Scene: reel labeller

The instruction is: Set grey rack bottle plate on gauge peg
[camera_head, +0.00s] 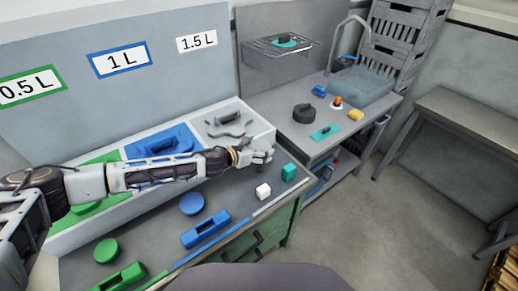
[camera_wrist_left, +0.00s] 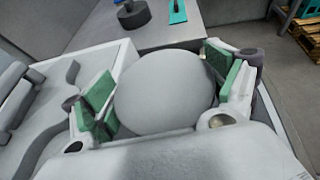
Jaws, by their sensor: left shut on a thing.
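My left gripper (camera_head: 260,153) is above the right end of the white tray, beside its grey section. In the left wrist view its green-padded fingers (camera_wrist_left: 160,84) are shut on a smooth round grey plate (camera_wrist_left: 165,100), one finger on each side. In the head view the plate is mostly hidden by the gripper. I cannot make out a gauge peg for certain. My right gripper is not in view.
The white tray (camera_head: 262,126) has green, blue and grey sections below volume signs. A dark round piece (camera_head: 303,113) stands on the side table.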

